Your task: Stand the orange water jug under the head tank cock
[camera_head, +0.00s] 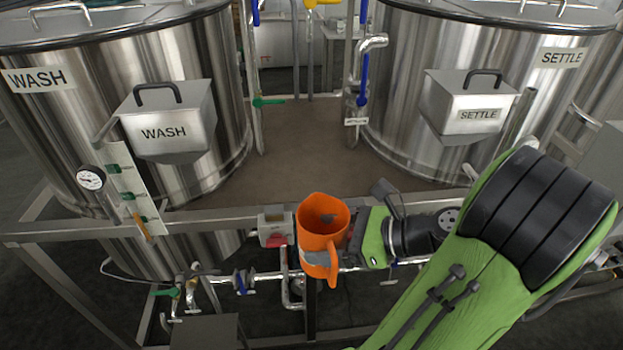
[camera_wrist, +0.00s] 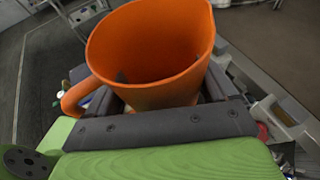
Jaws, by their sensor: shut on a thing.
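The orange water jug (camera_head: 322,222) is held in front of the tank stand's front rail in the head view, its mouth up and tilted toward the camera. My gripper (camera_head: 322,258) is shut on the jug, coming from the right. In the wrist view the jug (camera_wrist: 150,55) fills the upper middle, between the dark fingers, with its handle at the left. Its inside looks empty apart from small dark patches. No cock is labelled head tank in view; I cannot tell which one it is.
The WASH tank (camera_head: 215,80) stands left and the SETTLE tank (camera_head: 400,90) right, each with a box hopper. A brown deck (camera_head: 300,140) lies between them. The front rail (camera_head: 220,217) runs behind the jug. Pipes and valves (camera_head: 240,283) sit below it.

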